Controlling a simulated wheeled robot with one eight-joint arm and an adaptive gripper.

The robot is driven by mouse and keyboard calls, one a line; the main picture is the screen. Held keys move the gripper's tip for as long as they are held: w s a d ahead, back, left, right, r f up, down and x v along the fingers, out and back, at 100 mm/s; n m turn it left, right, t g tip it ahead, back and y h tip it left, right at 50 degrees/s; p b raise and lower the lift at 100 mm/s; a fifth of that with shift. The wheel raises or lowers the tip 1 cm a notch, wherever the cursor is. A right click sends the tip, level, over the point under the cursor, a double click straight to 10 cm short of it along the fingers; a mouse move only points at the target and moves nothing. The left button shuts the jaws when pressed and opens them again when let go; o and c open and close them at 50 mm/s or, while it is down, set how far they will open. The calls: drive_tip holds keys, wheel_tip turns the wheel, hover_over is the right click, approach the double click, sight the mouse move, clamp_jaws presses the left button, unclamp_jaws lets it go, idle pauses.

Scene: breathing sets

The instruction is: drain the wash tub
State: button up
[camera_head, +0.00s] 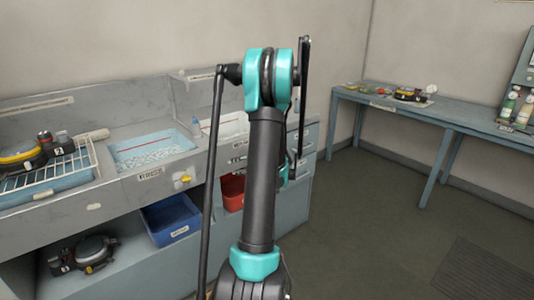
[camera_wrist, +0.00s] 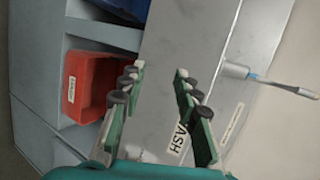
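In the wrist view, my gripper (camera_wrist: 158,72) is open, with nothing between its fingers, close to the grey bench (camera_wrist: 165,45). A white label (camera_wrist: 179,137) reading "ASH", its first letter hidden by a finger, sits beside the right finger. In the head view, a tub (camera_head: 123,157) with pale blue, foamy contents is set in the bench; its front label (camera_head: 150,172) is too small to read. A yellow knob (camera_head: 184,180) is on the bench front, right of that label. My arm hides the bench right of this tub, and my gripper is not clear there.
Below are a blue bin (camera_head: 172,219) and a red bin (camera_head: 232,192), the latter also in the wrist view (camera_wrist: 88,85). A wire rack (camera_head: 70,172) holds gear at left. A side table (camera_head: 455,117) stands right; the floor between is clear.

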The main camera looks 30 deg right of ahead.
drive_tip(key=s+d+f+m+t+h, duration=0.1)
drive_tip(key=s+d+f+m+t, duration=0.1)
drive_tip(key=d, duration=0.6)
drive_tip(key=s+d+f+m+t+h, duration=0.1)
drive_tip(key=s+d+m+t, duration=0.15)
drive_tip(key=d, duration=0.65)
drive_tip(key=s+d+f+m+t+h, duration=0.1)
drive_tip(key=s+d+f+m+t, duration=0.15)
drive_tip(key=d, duration=0.55)
drive_tip(key=w+a, duration=0.1)
drive_tip(key=w, duration=1.7)
drive_tip(key=shift+w+r+g+h, duration=0.15)
drive_tip(key=shift+r+g+h, duration=0.15)
clamp_jaws()
